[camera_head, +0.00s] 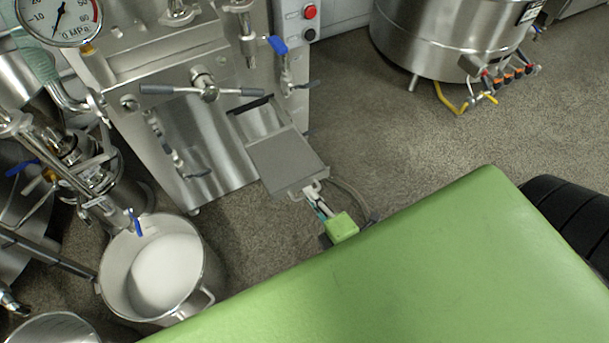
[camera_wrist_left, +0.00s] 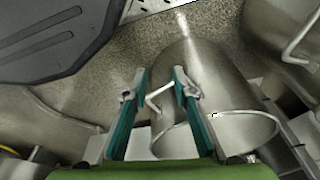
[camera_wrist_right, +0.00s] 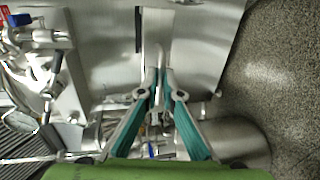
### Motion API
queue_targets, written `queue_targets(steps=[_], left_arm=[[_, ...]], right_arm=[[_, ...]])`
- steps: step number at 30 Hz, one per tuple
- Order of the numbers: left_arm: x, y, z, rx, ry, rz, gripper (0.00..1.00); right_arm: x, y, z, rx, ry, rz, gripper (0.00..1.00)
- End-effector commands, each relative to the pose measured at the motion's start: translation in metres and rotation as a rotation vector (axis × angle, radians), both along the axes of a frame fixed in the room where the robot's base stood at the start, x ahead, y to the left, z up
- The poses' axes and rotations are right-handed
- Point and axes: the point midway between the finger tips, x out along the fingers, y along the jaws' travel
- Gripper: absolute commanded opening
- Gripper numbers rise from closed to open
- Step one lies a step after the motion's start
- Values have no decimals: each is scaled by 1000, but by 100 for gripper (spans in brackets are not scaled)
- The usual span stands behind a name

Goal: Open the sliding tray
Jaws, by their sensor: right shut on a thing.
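The sliding tray (camera_head: 287,162) is a flat grey metal tray. In the head view it sticks out of a dark slot (camera_head: 250,106) in the front of the steel machine, with a small handle (camera_head: 312,189) on its near edge. My right gripper (camera_head: 313,194) is at this handle and shut on it. The right wrist view shows its teal fingers (camera_wrist_right: 158,88) drawn together at the tips. My left gripper (camera_wrist_left: 160,78) shows only in the left wrist view. Its fingers are apart with nothing held, and a steel pot's handle shows beyond them.
A steel pot (camera_head: 206,272) with white contents stands on the floor at the left. The machine (camera_head: 205,150) carries valves and a pressure gauge (camera_head: 62,14). A steel vat (camera_head: 430,45) stands at the back right. Speckled floor between tray and vat is clear.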

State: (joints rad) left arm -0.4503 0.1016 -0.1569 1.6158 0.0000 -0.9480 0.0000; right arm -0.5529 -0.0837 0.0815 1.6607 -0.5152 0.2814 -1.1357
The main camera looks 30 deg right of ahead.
Motion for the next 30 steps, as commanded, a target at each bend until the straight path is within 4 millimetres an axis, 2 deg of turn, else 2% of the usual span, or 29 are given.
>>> queue_targets(steps=[6,17,20,30], left_arm=[[-5,1,-9,0,6,-1,25],[-5,1,-10,0,6,-1,25],[-5,1,-10,2,6,-2,25],[-5,0,-10,-1,5,-1,25]], right_arm=[[-14,0,0,0,1,0,0],[-16,0,0,0,-1,1,0],[-16,0,0,0,-1,1,23],[-16,-1,0,0,-1,0,23]])
